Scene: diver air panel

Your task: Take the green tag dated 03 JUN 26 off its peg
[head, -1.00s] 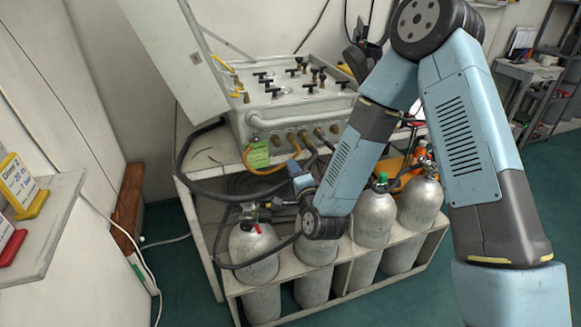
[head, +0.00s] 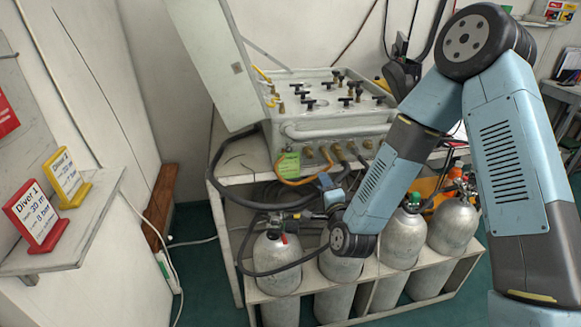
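A green tag (head: 288,165) hangs at the front left of the grey air panel (head: 335,132), beside an orange hose. Its writing is too small to read, and its peg cannot be made out. My arm reaches down from the upper right in front of the cylinders. My gripper (head: 323,181), small and partly lost among the dark hoses, is at the wrist's end, to the right of and slightly below the tag. It appears apart from the tag. Its fingers are not clear enough to tell open from shut.
Several grey cylinders (head: 276,263) stand in a white rack below the panel. Black hoses (head: 222,165) loop beside and below the tag. The panel's raised lid (head: 205,60) stands at upper left. Red (head: 37,218) and yellow (head: 67,178) diver signs stand on a left shelf.

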